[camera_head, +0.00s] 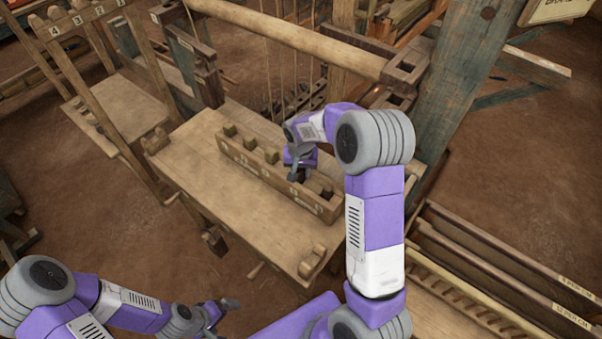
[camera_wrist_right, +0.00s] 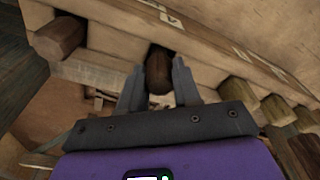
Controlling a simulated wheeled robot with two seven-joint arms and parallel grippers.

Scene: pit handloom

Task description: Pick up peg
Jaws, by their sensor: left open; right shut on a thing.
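A long wooden rack (camera_head: 245,170) with pale labels lies on a wooden bench and holds several short wooden pegs. My right gripper (camera_head: 294,177) is over the rack's right half. In the right wrist view, my right gripper (camera_wrist_right: 158,88) is shut on a dark brown peg (camera_wrist_right: 160,68), one finger on each side. The peg's far end is at a dark opening in the rack, and I cannot tell how deep it sits. In the head view the gripper and arm hide this peg. My left gripper (camera_head: 225,306) is open and empty, low and left, away from the rack.
Other pegs sit near the held one: a brown peg (camera_wrist_right: 60,37) at left and a paler peg (camera_wrist_right: 238,92) at right in the wrist view. The bench (camera_head: 230,205) is mostly bare before the rack. A thick wooden roller (camera_head: 290,38) and post (camera_head: 460,75) stand behind.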

